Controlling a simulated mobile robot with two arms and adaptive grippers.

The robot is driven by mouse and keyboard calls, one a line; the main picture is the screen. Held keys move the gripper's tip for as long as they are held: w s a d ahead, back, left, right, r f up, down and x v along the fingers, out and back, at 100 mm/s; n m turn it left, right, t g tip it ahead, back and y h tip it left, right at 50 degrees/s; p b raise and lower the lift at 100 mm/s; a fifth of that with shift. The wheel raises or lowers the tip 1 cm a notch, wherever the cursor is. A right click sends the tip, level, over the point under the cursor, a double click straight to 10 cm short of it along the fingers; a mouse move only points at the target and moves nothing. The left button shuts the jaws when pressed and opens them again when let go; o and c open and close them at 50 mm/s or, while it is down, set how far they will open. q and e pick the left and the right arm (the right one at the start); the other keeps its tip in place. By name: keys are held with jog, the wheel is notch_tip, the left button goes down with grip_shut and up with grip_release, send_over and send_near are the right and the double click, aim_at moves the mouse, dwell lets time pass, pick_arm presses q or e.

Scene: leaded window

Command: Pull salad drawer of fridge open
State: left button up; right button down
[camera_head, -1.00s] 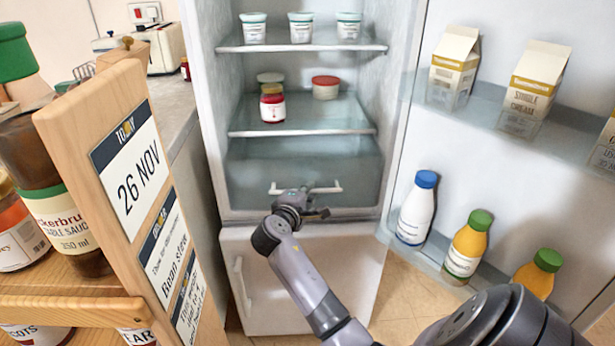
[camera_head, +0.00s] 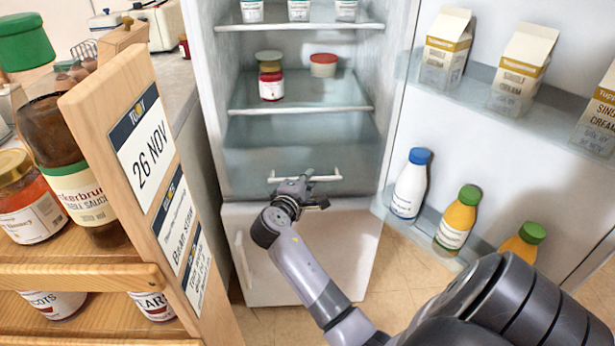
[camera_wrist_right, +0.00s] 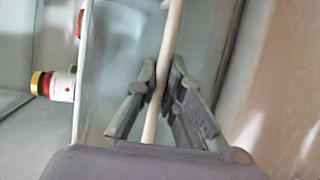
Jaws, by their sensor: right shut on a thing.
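The salad drawer (camera_head: 250,160) is the clear, bluish bin at the bottom of the fridge compartment in the head view. It appears pulled out a little. Its white bar handle (camera_head: 325,178) runs across the front. My right gripper (camera_head: 306,180) is at the middle of this handle, shut on it. In the right wrist view the handle (camera_wrist_right: 174,35) passes between the fingers of the right gripper (camera_wrist_right: 160,88), which close on it from both sides. The fingers hide a short stretch of it. My left gripper is not in view.
The open fridge door (camera_head: 395,150) stands at right, with cartons and bottles on its racks. Jars sit on the glass shelf (camera_head: 340,106) above the drawer. The freezer door (camera_head: 330,250) is below. A wooden rack (camera_head: 110,100) with jars stands close at left.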

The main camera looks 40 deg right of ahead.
jog(key=c, duration=1.7)
grip_release()
jog(key=shift+a, duration=0.15)
jog(key=v, duration=1.1)
jog(key=shift+s+a, duration=0.2)
jog(key=shift+a, duration=0.15)
